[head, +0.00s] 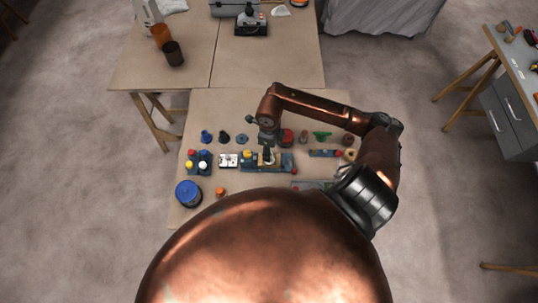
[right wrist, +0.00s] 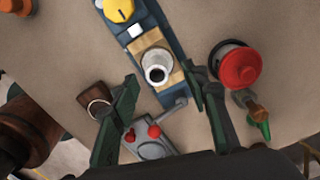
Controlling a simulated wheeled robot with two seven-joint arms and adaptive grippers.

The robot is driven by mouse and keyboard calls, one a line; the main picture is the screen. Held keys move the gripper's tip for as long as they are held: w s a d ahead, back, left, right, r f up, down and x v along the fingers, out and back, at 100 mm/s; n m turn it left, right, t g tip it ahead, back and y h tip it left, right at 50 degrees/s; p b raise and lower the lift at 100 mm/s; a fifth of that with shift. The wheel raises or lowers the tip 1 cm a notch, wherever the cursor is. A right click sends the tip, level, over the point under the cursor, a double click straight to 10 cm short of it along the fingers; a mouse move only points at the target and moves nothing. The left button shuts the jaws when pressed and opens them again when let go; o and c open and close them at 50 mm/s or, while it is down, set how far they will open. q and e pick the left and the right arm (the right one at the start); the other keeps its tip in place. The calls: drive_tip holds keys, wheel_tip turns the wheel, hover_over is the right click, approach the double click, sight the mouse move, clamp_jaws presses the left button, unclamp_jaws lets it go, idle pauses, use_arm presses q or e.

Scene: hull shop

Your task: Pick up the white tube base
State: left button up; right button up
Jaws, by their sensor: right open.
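The white tube base (right wrist: 157,66) stands on a tan wooden block set on a blue fixture (right wrist: 168,97) in the right wrist view. Its round dark opening faces the camera. My right gripper (right wrist: 165,84) is open, with its two dark green fingers to either side of the tube base's near side, and nothing is held. In the head view my right gripper (head: 267,147) points down over the blue fixture (head: 285,166), and the tube base is mostly hidden there. My left gripper is not in view.
A red-topped round part (right wrist: 238,67) stands close to the right finger. A yellow knob (right wrist: 119,10) is on the fixture's far end. A blue-lidded jar (head: 188,193) stands at the table's left.

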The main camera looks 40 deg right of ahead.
drive_tip(key=f, duration=0.3)
drive_tip(key=shift+s+a+f, duration=0.1)
drive_tip(key=shift+s+f, duration=0.1)
drive_tip(key=shift+f, duration=0.05)
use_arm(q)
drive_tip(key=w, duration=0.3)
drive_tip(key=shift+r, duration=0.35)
use_arm(e)
drive_tip(key=shift+w, duration=0.15)
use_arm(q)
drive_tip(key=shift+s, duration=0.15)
use_arm(e)
drive_tip(key=shift+c, duration=0.6)
drive_tip(key=c, duration=0.5)
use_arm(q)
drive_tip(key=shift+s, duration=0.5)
use_arm(e)
clamp_jaws()
